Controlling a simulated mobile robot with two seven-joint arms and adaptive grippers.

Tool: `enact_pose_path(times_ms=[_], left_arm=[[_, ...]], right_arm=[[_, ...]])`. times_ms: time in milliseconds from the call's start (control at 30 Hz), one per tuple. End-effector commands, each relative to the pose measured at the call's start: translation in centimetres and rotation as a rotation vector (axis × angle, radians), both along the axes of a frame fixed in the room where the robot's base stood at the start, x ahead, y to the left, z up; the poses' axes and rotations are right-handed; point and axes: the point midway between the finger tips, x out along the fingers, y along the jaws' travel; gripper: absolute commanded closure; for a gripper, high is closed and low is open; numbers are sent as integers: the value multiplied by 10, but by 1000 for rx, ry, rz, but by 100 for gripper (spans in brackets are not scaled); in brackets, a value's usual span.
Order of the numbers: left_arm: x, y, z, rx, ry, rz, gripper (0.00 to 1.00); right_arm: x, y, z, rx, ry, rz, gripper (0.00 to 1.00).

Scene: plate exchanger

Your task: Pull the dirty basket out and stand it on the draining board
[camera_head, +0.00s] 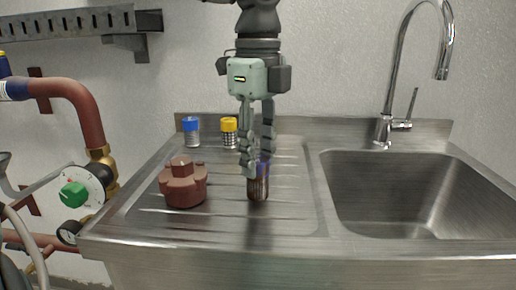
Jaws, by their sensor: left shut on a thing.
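The dirty basket (258,189) is a small dark brown cylinder with a bluish upper part. It is upright over the middle of the ribbed draining board (290,215). My left gripper (257,165) comes down from above and is shut on its top, and the fingers hide part of it. The basket's lower end is at or very close to the board; I cannot tell whether it touches. My right gripper is not in view.
A red-brown cap (184,184) lies left of the basket. A blue-topped basket (191,131) and a yellow-topped one (229,132) stand at the back. The sink basin (420,200) and tap (384,130) are right.

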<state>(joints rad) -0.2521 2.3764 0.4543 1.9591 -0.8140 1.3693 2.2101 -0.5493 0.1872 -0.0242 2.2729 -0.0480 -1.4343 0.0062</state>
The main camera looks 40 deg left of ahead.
Motion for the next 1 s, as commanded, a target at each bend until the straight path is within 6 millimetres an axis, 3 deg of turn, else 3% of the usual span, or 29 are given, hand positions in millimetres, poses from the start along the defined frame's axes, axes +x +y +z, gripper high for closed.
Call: enact_pose_path(times_ms=[400, 433, 600, 1000], left_arm=[[0, 0, -4, 0, 0, -1, 93], [0, 0, -4, 0, 0, -1, 65], [0, 0, -4, 0, 0, -1, 44], [0, 0, 0, 0, -1, 0, 42]], right_arm=[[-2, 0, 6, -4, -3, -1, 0], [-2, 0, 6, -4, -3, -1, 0], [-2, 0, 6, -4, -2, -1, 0], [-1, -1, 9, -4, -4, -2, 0]])
